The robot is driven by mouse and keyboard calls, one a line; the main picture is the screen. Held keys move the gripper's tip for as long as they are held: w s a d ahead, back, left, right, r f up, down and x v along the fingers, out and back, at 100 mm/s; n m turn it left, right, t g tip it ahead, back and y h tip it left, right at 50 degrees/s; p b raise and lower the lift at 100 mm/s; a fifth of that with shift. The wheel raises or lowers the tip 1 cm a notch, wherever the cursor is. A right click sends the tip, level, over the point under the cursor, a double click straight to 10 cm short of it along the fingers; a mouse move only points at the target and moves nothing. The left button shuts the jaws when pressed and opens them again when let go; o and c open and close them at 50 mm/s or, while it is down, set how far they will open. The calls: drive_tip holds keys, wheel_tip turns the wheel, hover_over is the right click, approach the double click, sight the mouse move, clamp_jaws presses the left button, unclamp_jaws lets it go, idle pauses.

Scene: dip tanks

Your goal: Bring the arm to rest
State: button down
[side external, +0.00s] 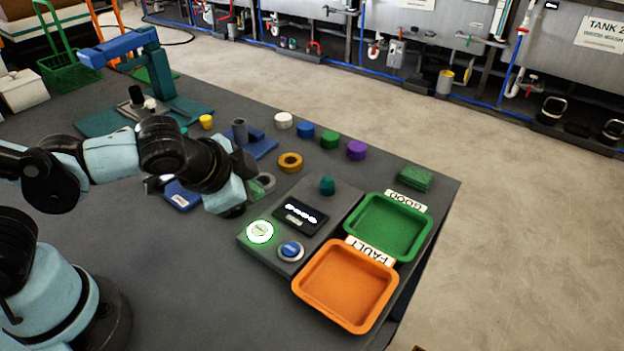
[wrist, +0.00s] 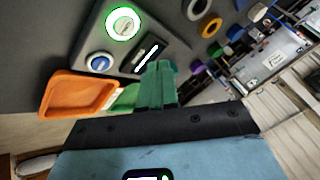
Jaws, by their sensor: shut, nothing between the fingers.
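My gripper (wrist: 158,86) shows its green fingers closed together in the wrist view, with nothing between them. In the side view my gripper (side external: 256,189) is partly hidden by my wrist and hangs above the table, left of the grey control box (side external: 318,193). I cannot tell its exact height. The box carries a green-lit button (side external: 260,232), a blue button (side external: 291,250) and a small display (side external: 300,213). The lit button (wrist: 123,23) and blue button (wrist: 99,62) also show in the wrist view.
A green tray (side external: 429,228) labelled GOOD and an orange tray (side external: 301,289) labelled FAULT stand at the table's right edge. Several coloured discs, an orange ring (side external: 290,168) and a blue stand (side external: 263,147) lie behind my gripper. The table's front middle is clear.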

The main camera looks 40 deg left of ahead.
drive_tip(key=s+a+r+n, duration=0.1)
drive_tip(key=a+r+n, duration=0.2)
drive_tip(key=a+n, duration=0.4)
drive_tip(key=shift+s+a+r+h, duration=0.2)
drive_tip(key=shift+a+r+h, duration=0.2)
drive_tip(key=shift+a, duration=0.75)
